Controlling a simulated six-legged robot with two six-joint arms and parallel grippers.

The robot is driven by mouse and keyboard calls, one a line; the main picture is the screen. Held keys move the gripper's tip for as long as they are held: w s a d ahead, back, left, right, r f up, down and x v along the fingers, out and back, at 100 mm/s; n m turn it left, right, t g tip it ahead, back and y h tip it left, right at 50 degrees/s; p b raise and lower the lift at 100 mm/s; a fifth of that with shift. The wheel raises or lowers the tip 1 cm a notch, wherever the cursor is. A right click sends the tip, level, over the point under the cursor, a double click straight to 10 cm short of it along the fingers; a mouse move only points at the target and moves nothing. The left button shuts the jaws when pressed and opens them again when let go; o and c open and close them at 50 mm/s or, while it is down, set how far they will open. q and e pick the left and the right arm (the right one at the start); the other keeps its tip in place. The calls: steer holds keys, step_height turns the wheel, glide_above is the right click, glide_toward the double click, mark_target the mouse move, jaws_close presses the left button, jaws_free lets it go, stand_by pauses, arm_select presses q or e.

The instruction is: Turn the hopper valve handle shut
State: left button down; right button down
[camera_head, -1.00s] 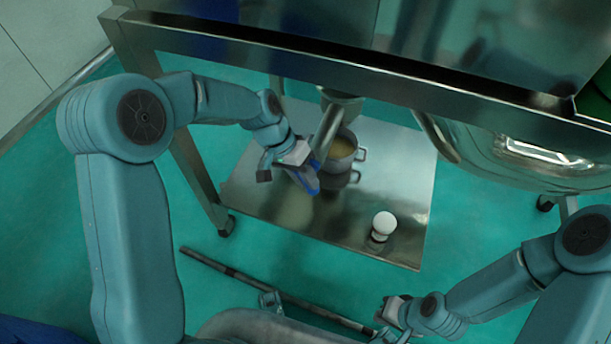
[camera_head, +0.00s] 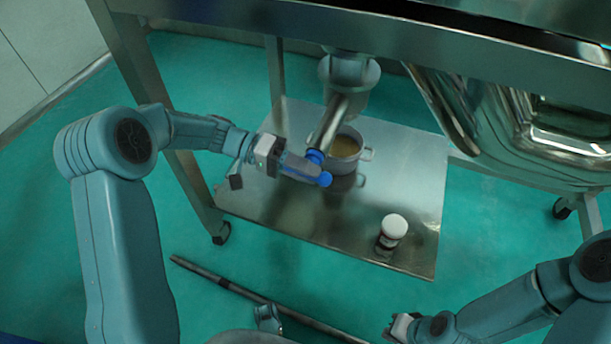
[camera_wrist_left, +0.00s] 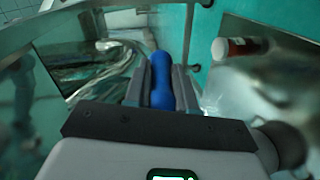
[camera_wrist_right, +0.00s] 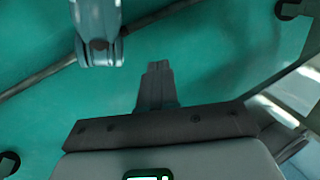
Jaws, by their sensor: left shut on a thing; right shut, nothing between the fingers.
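The blue valve handle (camera_head: 325,179) sits at the lower end of the slanted metal hopper pipe (camera_head: 334,118). My left gripper (camera_head: 303,168) is shut on the handle, with its fingers reaching in from the left. In the left wrist view the blue handle (camera_wrist_left: 162,80) lies lengthwise between the two fingers (camera_wrist_left: 162,90). My right gripper (camera_head: 398,328) is at the bottom of the head view, well away from the valve. In the right wrist view its fingers (camera_wrist_right: 157,85) are together with nothing between them.
A white-capped jar (camera_head: 391,233) stands near the shelf's front right. The steel frame beam (camera_head: 270,38) crosses above. A dark bar (camera_head: 215,277) lies low in front.

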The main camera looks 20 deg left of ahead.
arm_select(q)
steer(key=shift+f+h+b, duration=0.1)
steer(key=shift+h+b, duration=0.5)
steer(key=shift+h, duration=0.5)
arm_select(e)
steer(key=shift+w+d+f, duration=0.1)
steer(key=shift+w+f, duration=0.4)
steer(key=shift+f, duration=0.35)
arm_select(q)
steer(key=c, duration=1)
jaws_free()
steer(key=shift+d, duration=0.1)
steer(key=shift+o, duration=0.2)
steer(key=a+p, duration=0.2)
steer(key=a, duration=0.5)
steer(key=shift+a, duration=0.3)
arm_select(e)
steer(key=shift+s+r, duration=0.3)
steer(key=shift+r, duration=0.2)
steer(key=shift+s+r, duration=0.25)
steer(key=shift+r, duration=0.25)
